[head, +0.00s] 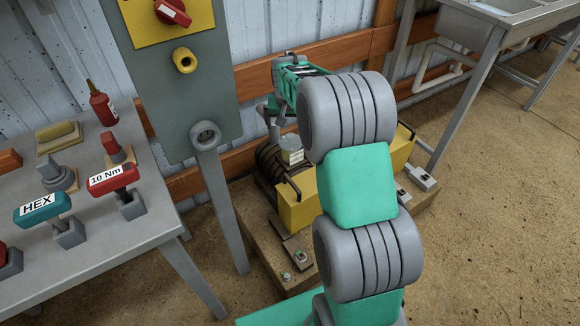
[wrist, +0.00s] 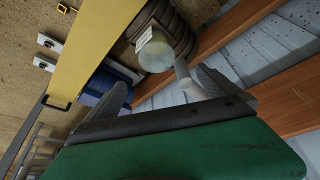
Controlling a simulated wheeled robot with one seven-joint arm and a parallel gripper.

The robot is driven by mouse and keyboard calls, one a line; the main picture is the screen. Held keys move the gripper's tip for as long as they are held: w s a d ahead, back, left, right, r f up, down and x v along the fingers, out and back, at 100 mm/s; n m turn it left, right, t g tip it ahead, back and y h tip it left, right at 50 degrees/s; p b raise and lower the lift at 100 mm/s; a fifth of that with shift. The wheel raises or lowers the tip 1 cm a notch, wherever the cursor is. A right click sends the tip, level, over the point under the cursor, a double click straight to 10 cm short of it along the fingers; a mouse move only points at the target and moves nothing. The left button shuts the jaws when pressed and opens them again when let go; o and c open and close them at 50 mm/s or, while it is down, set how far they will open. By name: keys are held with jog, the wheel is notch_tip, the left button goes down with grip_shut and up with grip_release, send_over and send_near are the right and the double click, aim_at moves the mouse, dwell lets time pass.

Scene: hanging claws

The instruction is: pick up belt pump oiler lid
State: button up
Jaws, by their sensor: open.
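The oiler is a small pale, see-through cup with a white label (head: 291,150), beside the dark ribbed motor of the yellow belt pump (head: 297,205). Its pale round end, apparently the lid (wrist: 155,58), faces the wrist camera. Where lid and cup meet is not clear. My gripper (head: 275,122) is open, with its fingers above and just left of the cup in the head view. In the wrist view the fingers (wrist: 165,95) are spread below the cup and apart from it. A light grey rod-like piece (wrist: 184,76) shows near the right finger; I cannot tell what it belongs to.
My arm hides much of the pump. A grey post with a switch panel (head: 180,95) stands left of it. A workbench (head: 110,240) with tools is further left. A wooden rail (head: 330,55) runs behind; a sink (head: 500,15) is at right. Open floor lies at right.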

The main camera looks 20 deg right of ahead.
aim_at(291, 138)
jog(key=b+x, duration=0.1)
jog(key=x, duration=0.3)
jog(key=b+x, duration=0.1)
jog(key=x, duration=0.3)
jog(key=b+x, duration=0.1)
jog(key=x, duration=0.3)
jog(key=shift+s+d+f+b, duration=0.1)
jog(key=shift+d+f+b, duration=0.25)
jog(key=shift+c, duration=0.3)
jog(key=c, duration=1.3)
jog(key=shift+r, duration=0.1)
